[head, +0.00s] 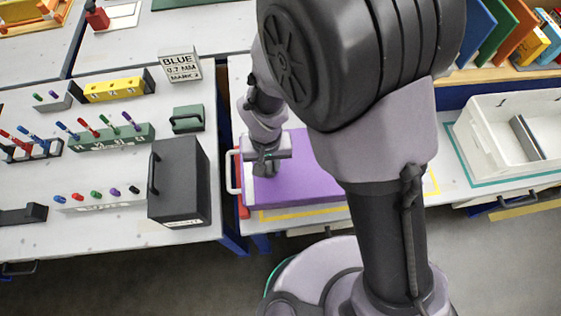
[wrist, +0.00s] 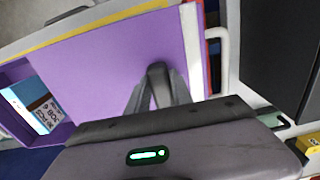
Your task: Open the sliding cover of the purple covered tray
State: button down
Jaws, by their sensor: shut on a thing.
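The purple covered tray (head: 305,185) lies on the bench behind my arm, which hides part of it. In the wrist view its flat purple sliding cover (wrist: 100,55) fills the upper middle. A gap at the left shows the purple inside, with a printed card (wrist: 45,112) in it. My gripper (head: 266,168) is over the cover's left part in the head view. In the wrist view the fingers (wrist: 158,80) are shut at the cover; the part they hold is hidden. A white strip (wrist: 191,50) edges the cover's right end there.
A white bar handle (head: 233,172) and a red edge (head: 243,207) stand at the tray's left end. A black box (head: 185,180) is on the bench left, across a gap. A white bin (head: 500,140) is at the right. Yellow tape (head: 300,212) marks the bench.

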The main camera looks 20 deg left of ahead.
jog(key=shift+a, duration=0.1)
jog(key=c, duration=1.1)
grip_release()
notch_tip(320, 180, up, 17)
jog(key=p, duration=0.5)
jog(key=shift+r+p, duration=0.2)
jog(key=shift+p, duration=0.1)
jog(key=w+d+r+m+t+y+b, duration=0.25)
jog(key=d+r+m+b, duration=0.2)
jog(key=d, duration=0.55)
jog(key=s+d+m+t+b, duration=0.1)
jog(key=s+d, duration=0.1)
jog(key=d, duration=0.2)
jog(key=s+d+r+m+t+b, duration=0.1)
jog(key=s+d+m+b, duration=0.1)
jog(key=d, duration=0.3)
jog(key=s+d+r+m+t+b, duration=0.1)
jog(key=s+d+b, duration=0.1)
jog(key=d, duration=0.2)
jog(key=shift+s+d+r+m+h, duration=0.2)
jog(key=shift+m+h, duration=0.05)
